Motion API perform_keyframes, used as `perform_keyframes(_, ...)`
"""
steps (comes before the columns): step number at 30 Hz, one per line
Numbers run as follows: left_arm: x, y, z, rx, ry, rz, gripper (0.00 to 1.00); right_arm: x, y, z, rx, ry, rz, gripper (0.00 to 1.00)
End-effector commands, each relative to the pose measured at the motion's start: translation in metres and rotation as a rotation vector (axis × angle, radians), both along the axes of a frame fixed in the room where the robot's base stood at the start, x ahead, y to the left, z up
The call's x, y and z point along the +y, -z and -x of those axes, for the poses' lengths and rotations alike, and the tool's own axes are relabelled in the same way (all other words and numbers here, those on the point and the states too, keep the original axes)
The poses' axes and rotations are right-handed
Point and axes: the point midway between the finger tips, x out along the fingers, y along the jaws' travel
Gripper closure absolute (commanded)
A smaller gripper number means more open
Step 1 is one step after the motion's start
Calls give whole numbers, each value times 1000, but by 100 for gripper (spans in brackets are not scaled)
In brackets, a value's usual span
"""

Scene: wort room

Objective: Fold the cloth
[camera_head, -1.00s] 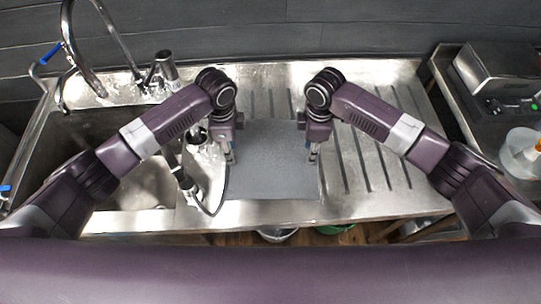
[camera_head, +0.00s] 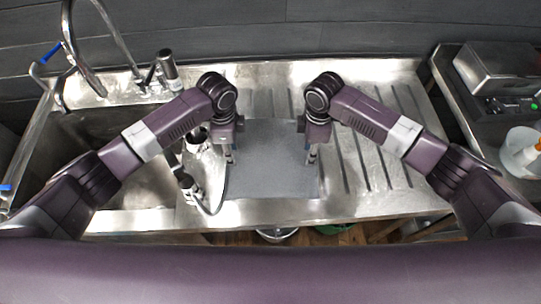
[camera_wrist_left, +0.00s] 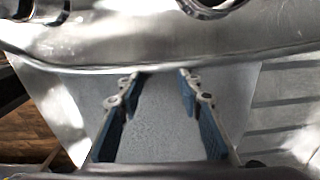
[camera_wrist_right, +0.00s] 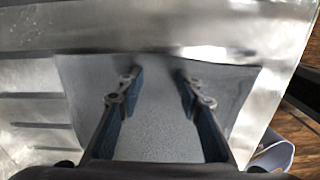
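A grey cloth (camera_head: 272,180) lies flat and spread on the steel draining board, between my two arms. My left gripper (camera_head: 229,158) is at the cloth's left side, and my right gripper (camera_head: 312,158) is at its right side. In the left wrist view the fingers (camera_wrist_left: 160,80) are apart with cloth (camera_wrist_left: 165,115) behind the gap. In the right wrist view the fingers (camera_wrist_right: 158,78) are also apart, with cloth (camera_wrist_right: 160,125) behind them. Nothing is held. The exact height of the fingertips above the cloth is hard to tell.
A steel sink (camera_head: 140,180) with a faucet (camera_head: 68,45) lies to the left. A hose sprayer (camera_head: 187,185) rests close to the cloth's left edge. The ribbed draining board (camera_head: 385,165) is bare to the right.

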Motion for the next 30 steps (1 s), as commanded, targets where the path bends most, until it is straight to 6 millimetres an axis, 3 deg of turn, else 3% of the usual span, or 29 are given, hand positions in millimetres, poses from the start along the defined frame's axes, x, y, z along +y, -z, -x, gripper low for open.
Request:
perform_keyframes(19, 0, 5, 2, 4, 0, -2, 100, 0, 4, 1, 3, 0, 1, 100)
perform_keyframes(30, 1, 5, 2, 4, 0, -2, 100, -1, 5, 1, 3, 0, 2, 100)
